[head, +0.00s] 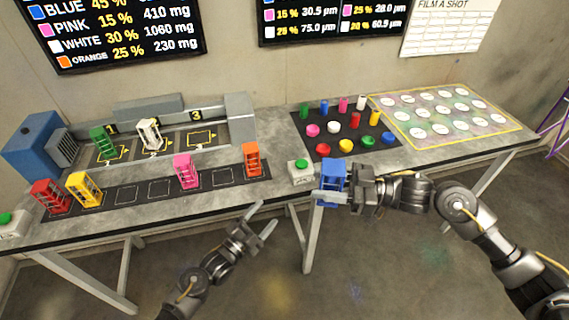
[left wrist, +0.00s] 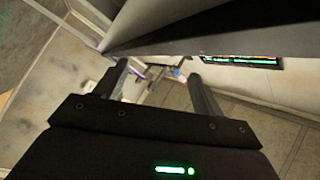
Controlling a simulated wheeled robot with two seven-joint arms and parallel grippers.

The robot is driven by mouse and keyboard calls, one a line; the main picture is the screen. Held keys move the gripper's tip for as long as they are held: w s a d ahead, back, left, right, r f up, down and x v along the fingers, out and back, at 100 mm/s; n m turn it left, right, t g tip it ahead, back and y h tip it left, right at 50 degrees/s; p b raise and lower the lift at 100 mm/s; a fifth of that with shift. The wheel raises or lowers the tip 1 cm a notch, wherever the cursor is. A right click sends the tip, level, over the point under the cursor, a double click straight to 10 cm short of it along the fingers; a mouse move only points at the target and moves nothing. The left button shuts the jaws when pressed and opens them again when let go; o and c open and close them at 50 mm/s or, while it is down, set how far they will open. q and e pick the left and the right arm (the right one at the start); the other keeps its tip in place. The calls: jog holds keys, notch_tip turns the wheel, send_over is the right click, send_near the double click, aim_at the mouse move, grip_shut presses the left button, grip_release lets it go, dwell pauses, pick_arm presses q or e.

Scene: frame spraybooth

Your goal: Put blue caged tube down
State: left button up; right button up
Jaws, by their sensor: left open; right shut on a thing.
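The blue caged tube (head: 333,174) is held upright in my right gripper (head: 334,190), which is shut on it. It is in front of the table's front edge, near the middle of the head view. My left gripper (head: 261,222) is open and empty, below and in front of the table edge. A dark front strip (head: 127,191) on the table has outlined squares. Red (head: 50,196), yellow (head: 84,189), pink (head: 185,171) and orange (head: 252,159) caged tubes stand on it, with empty squares between yellow and pink and between pink and orange.
A white box with a green button (head: 300,172) stands at the table edge beside the blue tube. Behind are a green caged tube (head: 103,143) and a white one (head: 150,135) on numbered places. A dark mat (head: 318,128) holds several coloured pieces. A tray of white discs (head: 445,115) lies right.

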pick_arm(q)
jog(key=w+d+r+m+g+h, duration=0.1)
jog(key=d+r+g+h, duration=0.25)
jog(key=r, duration=0.55)
jog(key=w+d+r+g+h, duration=0.15)
jog(key=r+g+h, duration=0.3)
jog(key=r, duration=0.45)
pick_arm(e)
jog(key=shift+w, duration=0.1)
pick_arm(q)
jog(key=g, duration=0.8)
send_near(341, 171)
jog(key=w+a+f, duration=0.1)
jog(key=w, duration=0.2)
jog(key=s+g+y, duration=0.1)
jog(key=shift+n, duration=0.3)
jog(key=d, duration=1.1)
jog(key=shift+s+d+r, duration=0.15)
jog(key=shift+s+r, duration=0.15)
jog(key=shift+s, duration=0.1)
